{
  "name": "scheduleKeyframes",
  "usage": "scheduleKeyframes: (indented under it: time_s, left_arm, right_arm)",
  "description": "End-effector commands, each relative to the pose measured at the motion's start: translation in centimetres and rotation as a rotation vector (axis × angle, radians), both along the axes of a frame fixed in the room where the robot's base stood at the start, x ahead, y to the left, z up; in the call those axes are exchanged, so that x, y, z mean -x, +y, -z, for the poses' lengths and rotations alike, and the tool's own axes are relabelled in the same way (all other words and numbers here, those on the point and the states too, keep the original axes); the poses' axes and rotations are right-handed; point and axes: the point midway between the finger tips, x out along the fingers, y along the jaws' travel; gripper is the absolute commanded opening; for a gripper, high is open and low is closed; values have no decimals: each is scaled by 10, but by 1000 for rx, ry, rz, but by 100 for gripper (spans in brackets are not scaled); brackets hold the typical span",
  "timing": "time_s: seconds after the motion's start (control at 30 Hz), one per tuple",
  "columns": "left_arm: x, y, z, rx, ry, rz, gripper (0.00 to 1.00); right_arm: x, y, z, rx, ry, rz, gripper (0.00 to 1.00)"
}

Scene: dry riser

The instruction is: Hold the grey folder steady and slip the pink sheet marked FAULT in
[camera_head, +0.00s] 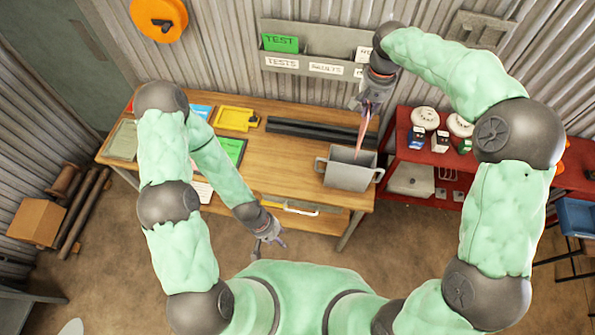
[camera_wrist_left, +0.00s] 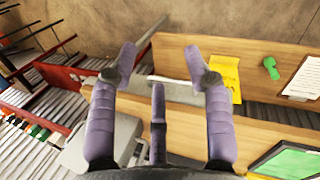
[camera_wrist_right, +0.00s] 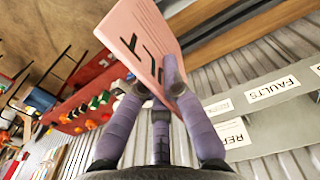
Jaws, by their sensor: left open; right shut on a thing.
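The pink sheet (camera_head: 363,132) hangs from my right gripper (camera_head: 370,102), which is shut on its upper end. Part of its large dark lettering shows in the right wrist view (camera_wrist_right: 140,42). The sheet's lower tip appears over the open top of a grey, open-topped holder with side handles (camera_head: 348,176), seemingly the grey folder, at the table's right end. I cannot tell whether the tip is inside it. My left gripper (camera_head: 268,243) is open and empty off the table's front edge, left of the holder and apart from it.
A wall rack (camera_head: 310,50) holds a green TEST card (camera_head: 280,43). A red shelf (camera_head: 430,160) with boxes stands at right.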

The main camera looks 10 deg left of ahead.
Motion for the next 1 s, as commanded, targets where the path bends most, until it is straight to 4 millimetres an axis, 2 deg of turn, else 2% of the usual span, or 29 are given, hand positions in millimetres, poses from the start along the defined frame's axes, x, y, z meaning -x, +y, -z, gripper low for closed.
scheduleKeyframes:
  time_s: [0.17,0.3,0.53,0.67,0.77,1.0]
  left_arm:
    - [20,-1,8,6,199,-176,50]
    - [31,-13,8,46,346,-330,50]
    - [26,-45,1,176,545,-600,50]
    - [9,-65,-4,281,625,-762,50]
    - [-11,-77,-8,374,669,-889,50]
    - [-78,-89,-15,629,700,-1205,50]
  right_arm:
    - [0,0,0,0,0,0,0]
    - [0,0,0,0,0,0,0]
    - [0,0,0,0,0,0,0]
    - [0,0,0,0,0,0,0]
    - [0,0,0,0,0,0,0]
    - [0,0,0,0,0,0,0]
